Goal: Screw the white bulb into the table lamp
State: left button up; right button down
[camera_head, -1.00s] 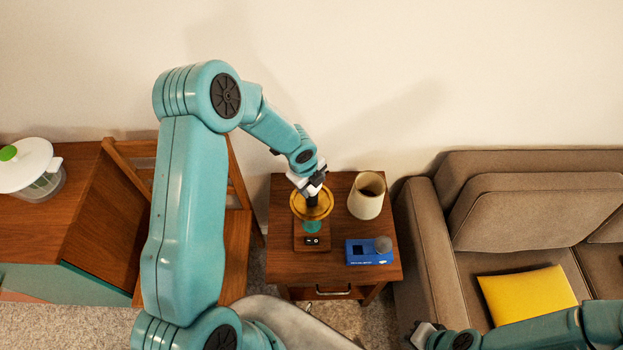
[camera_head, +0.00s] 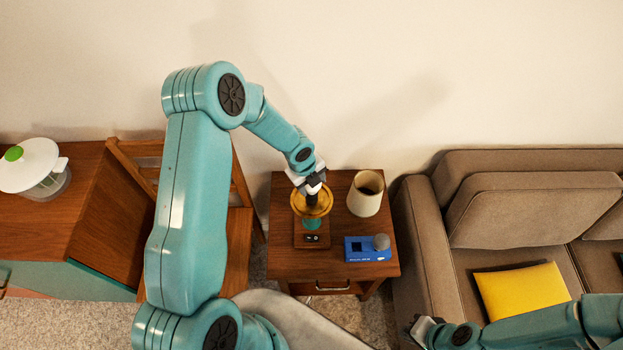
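The table lamp has a brass dish (camera_head: 325,204), a teal stem (camera_head: 312,223) and a wooden base with a small black switch (camera_head: 311,239). It stands upright on the side table (camera_head: 285,262). My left gripper (camera_head: 312,195) points down over the middle of the dish, its dark fingertips at the lamp's top. The gripper covers the socket, so I cannot see whether it holds a bulb. No white bulb is clearly visible. A grey rounded bulb (camera_head: 382,241) sits at the right end of a blue box (camera_head: 362,251). My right gripper (camera_head: 421,328) is low, by the sofa; its opening is unclear.
A cream lampshade (camera_head: 365,193) stands right of the lamp, close behind the blue box. A wooden chair (camera_head: 238,255) is left of the table. The brown sofa (camera_head: 423,236) with a yellow cushion (camera_head: 522,290) is at right. A lidded container (camera_head: 38,165) stands on the left cabinet.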

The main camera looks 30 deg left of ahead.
pick_arm(q)
jog(key=shift+m, duration=1.2)
jog(key=m+h, duration=0.1)
jog(key=m, duration=0.3)
jog(key=shift+g, duration=0.3)
jog(key=o, duration=1.1)
jog(key=shift+r, duration=0.1)
jog(key=b+v, duration=0.3)
jog(key=v, duration=1.3)
jog(key=shift+w+r+b, duration=0.1)
jog(key=shift+b, duration=0.25)
